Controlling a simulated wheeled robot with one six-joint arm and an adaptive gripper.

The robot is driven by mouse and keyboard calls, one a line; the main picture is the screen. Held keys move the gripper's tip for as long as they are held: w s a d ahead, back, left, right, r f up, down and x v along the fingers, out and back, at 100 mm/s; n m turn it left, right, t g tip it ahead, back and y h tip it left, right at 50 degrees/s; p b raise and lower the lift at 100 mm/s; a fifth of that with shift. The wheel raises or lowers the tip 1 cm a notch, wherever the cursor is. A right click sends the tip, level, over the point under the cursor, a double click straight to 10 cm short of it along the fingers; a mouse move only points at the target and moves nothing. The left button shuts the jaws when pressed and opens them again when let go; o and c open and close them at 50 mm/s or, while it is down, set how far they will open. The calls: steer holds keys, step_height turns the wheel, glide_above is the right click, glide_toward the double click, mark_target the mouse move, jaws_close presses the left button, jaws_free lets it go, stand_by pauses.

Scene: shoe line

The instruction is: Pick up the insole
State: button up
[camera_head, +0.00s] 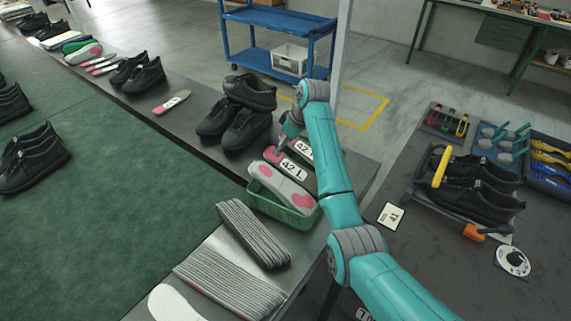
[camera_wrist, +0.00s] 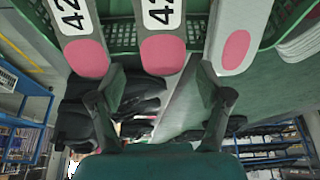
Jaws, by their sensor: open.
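Several insoles with pink patches stand in a green basket (camera_head: 302,224) on the grey bench. One insole (camera_head: 292,171) has a white "42 L" label, another insole (camera_head: 302,148) behind it has a "42" label, and a grey insole (camera_head: 283,187) in front shows pink patches. My gripper (camera_wrist: 163,82) is open and empty at the pink ends. In the wrist view, the middle labelled insole (camera_wrist: 163,52) lies between the two fingers, and the unlabelled insole (camera_wrist: 236,46) is by the right finger. In the head view my arm partly hides the basket and the gripper.
Black shoes (camera_head: 244,128) stand close to the basket on the bench. Stacks of grey insoles (camera_head: 228,280) lie in front of it. A side table (camera_head: 412,262) at right holds a shoe tray and tools. A blue cart (camera_head: 276,20) stands behind on the floor.

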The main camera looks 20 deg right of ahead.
mark_target(296, 171)
steer(key=shift+s+x, duration=0.15)
steer(key=shift+x, duration=1.35)
steer(key=shift+s+x, duration=0.15)
steer(key=shift+x, duration=1.35)
steer(key=shift+f, duration=0.1)
steer(key=c, duration=0.8)
